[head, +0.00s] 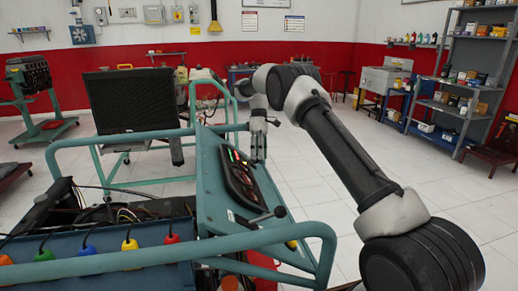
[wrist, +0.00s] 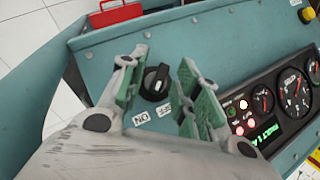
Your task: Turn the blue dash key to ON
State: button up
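The blue-green dash panel (head: 211,190) slopes on the frame of an engine trainer. In the wrist view a black rotary key switch (wrist: 157,82) sits on the panel (wrist: 225,50), with a ridged grip. Two small white labels lie beside it: one (wrist: 141,118) reads ON upside down, the other (wrist: 166,109) is partly illegible. My gripper (wrist: 163,82) is open, with its green-padded fingers on either side of the switch and gaps left between. In the head view my gripper (head: 259,140) is over the panel's far end and the switch is not distinguishable.
A gauge cluster (wrist: 290,100) with lit red lamps lies right of the switch. A yellow button (wrist: 308,15) is at the panel's upper right. A red box (wrist: 115,13) shows beyond the panel edge. A green tubular rail (head: 180,257) and a black screen (head: 130,100) flank the panel in the head view.

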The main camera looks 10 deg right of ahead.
jog(key=v, duration=0.6)
jog(key=shift+r, duration=0.2)
jog(key=s+d+r+m+t, duration=0.2)
jog(key=s+d+r+m, duration=0.15)
jog(key=s+r, duration=0.7)
jog(key=s+d+r+m+t, duration=0.3)
jog(key=s+d+r, duration=0.2)
jog(key=s+r, duration=0.55)
jog(key=s+d+m+t, duration=0.2)
jog(key=s+d+m, duration=0.1)
jog(key=s, duration=1.2)
jog(key=s+d+f+m+t, duration=0.1)
jog(key=s+f, duration=0.2)
jog(key=s, duration=0.3)
jog(key=s+d+f+m+t+h, duration=0.1)
jog(key=s+f, duration=0.3)
jog(key=s, duration=0.2)
jog(key=shift+d+m, duration=0.2)
jog(key=shift+m, duration=0.15)
jog(key=shift+f, duration=0.1)
jog(key=shift+c, duration=0.2)
